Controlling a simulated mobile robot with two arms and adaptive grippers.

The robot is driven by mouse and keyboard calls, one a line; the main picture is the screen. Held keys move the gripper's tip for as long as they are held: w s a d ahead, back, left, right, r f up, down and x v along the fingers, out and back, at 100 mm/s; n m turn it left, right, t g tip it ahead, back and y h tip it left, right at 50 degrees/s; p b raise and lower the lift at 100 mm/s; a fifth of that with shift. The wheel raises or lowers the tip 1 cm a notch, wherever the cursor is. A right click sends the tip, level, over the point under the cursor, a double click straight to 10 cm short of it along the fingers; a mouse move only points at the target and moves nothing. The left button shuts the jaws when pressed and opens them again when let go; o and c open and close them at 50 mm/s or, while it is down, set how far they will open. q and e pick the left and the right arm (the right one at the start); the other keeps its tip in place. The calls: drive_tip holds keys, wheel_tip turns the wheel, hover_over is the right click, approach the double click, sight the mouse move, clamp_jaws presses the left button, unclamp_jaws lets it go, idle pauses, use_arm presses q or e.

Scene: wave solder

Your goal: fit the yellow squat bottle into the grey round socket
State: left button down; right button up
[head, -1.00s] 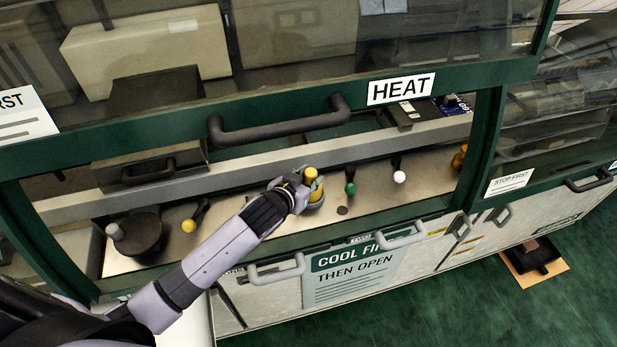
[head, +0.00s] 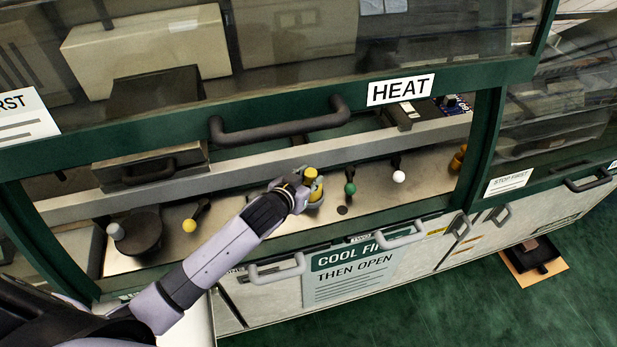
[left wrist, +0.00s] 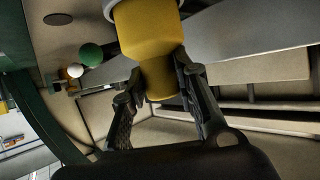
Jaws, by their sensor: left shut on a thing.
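The yellow squat bottle (head: 316,192) stands at the middle of the metal ledge, partly hidden by my left gripper (head: 303,188). In the left wrist view the bottle (left wrist: 157,48) is between the two fingers of my left gripper (left wrist: 155,95), which is shut on its narrower end. The bottle's wide end meets a pale grey round rim, the grey round socket (left wrist: 108,8), at the top edge of that view. I cannot tell how deep the bottle sits in it. My right gripper is not in view.
Levers with a yellow knob (head: 189,225), a green knob (head: 350,188) and a white knob (head: 398,176) line the ledge (head: 270,222). A dark round pot (head: 140,235) stands at left. The raised green-framed hood with its handle (head: 280,128) hangs above my gripper.

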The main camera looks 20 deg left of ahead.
use_arm(q)
drive_tip(key=c, duration=1.2)
unclamp_jaws()
drive_tip(key=shift+s, duration=0.1)
drive_tip(key=v, duration=1.1)
drive_tip(key=shift+s+r, duration=0.2)
drive_tip(key=shift+s, duration=0.15)
